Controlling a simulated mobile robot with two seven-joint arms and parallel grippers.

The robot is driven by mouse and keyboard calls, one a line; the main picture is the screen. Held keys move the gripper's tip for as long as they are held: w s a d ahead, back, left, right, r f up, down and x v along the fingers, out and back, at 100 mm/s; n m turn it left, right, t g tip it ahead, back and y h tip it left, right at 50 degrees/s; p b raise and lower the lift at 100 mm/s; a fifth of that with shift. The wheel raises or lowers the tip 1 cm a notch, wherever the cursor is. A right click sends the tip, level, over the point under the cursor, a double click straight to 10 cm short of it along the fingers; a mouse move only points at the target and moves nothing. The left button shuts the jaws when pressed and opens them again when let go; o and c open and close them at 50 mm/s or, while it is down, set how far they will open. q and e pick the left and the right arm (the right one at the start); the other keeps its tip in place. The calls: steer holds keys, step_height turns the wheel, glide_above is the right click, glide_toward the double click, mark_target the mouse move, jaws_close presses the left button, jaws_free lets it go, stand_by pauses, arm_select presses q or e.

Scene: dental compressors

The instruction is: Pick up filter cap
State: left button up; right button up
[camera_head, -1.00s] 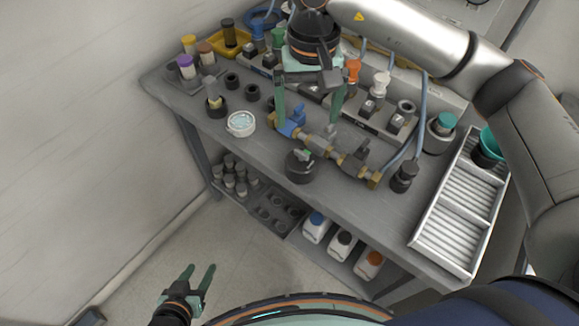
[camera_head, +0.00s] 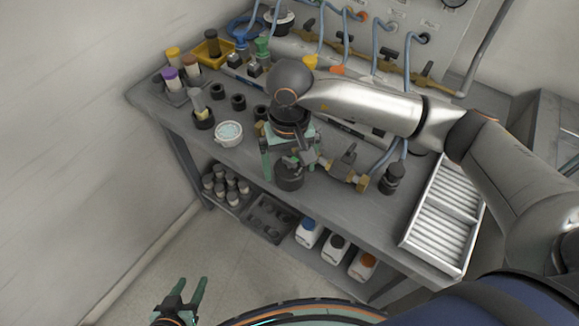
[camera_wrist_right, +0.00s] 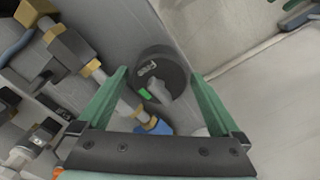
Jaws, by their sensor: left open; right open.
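The filter cap appears to be the dark round piece (camera_head: 289,181) near the front edge of the bench, partly hidden by my right gripper. In the right wrist view it is a black disc (camera_wrist_right: 174,64) with a grey handle-like part and a small green patch on top. My right gripper (camera_head: 291,162) is open above it. In the right wrist view the green fingers (camera_wrist_right: 160,76) lie to either side of the cap, and nothing is held. My left gripper (camera_head: 191,284) is open and empty, low in front of the bench over the floor.
A brass valve assembly (camera_head: 340,172) lies right beside the cap. A black fitting (camera_head: 392,178) and a white ribbed tray (camera_head: 437,238) stand further right. A white round dish (camera_head: 229,134) and several dark rings are to the left. Bottles (camera_head: 308,232) stand on the lower shelf.

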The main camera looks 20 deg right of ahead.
steer(key=shift+f, duration=0.4)
steer(key=shift+c, duration=0.2)
steer(key=c, duration=1.2)
steer(key=shift+c, duration=0.3)
steer(key=shift+r, duration=0.2)
